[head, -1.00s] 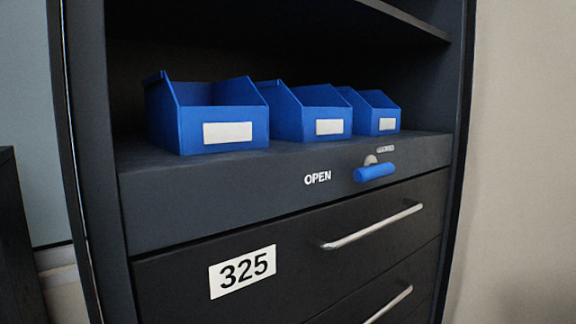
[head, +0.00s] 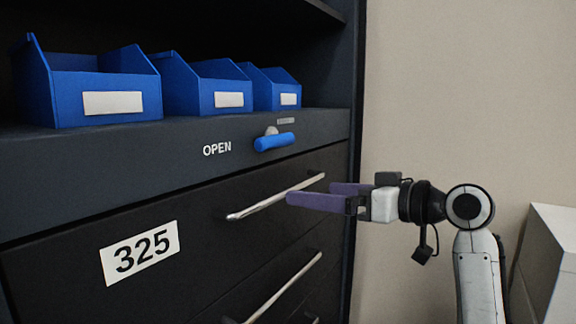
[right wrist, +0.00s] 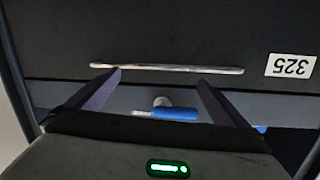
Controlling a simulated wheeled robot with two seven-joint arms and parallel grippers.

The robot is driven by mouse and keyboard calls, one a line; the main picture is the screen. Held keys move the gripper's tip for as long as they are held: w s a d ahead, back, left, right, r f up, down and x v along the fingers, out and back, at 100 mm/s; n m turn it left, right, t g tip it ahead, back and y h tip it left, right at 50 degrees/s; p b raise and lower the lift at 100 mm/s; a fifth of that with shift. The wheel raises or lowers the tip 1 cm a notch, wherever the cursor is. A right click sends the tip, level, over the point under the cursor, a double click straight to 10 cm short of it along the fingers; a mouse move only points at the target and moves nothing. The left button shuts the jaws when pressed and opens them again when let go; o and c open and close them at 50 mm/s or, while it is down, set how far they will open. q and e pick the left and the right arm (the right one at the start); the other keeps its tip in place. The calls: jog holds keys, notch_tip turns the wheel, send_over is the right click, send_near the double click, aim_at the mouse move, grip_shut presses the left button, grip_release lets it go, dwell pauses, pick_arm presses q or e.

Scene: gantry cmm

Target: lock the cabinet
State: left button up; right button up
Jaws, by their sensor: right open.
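The dark cabinet (head: 200,205) carries a blue lock handle (head: 274,141) on the strip above its top drawer. The handle lies nearly level, to the right of the word OPEN (head: 217,148) and just below a small grey label (head: 286,121) too small to read. My right gripper (head: 310,195) is open and empty, in front of the top drawer, below and right of the handle. In the right wrist view, the picture is upside down and the blue handle (right wrist: 175,114) shows between the purple fingers (right wrist: 158,82), beyond them. My left gripper is not in view.
The top drawer's metal bar handle (head: 275,197) sticks out close to my right fingers, with another bar (head: 285,287) below. Three blue bins (head: 105,92) stand on the shelf above. A white box-like object (head: 550,255) is at the right.

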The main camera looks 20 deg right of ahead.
aim_at(289, 136)
jog(key=s+r+n+y, duration=0.25)
jog(key=s+r, duration=0.25)
jog(key=r, duration=0.6)
jog(key=p+x, duration=0.1)
jog(key=x, duration=0.8)
jog(key=shift+w+a+f+p, duration=0.1)
jog(key=shift+w+f+p, duration=0.05)
jog(key=shift+w+p, duration=0.15)
jog(key=shift+w+a, duration=0.2)
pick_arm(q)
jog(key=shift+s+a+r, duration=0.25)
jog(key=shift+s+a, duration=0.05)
pick_arm(e)
jog(key=shift+w+f, duration=0.1)
jog(key=shift+w, duration=0.05)
jog(key=shift+c, duration=0.2)
jog(key=c, duration=1.4)
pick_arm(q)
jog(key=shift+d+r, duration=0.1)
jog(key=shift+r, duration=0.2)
pick_arm(e)
jog(key=shift+c, duration=0.4)
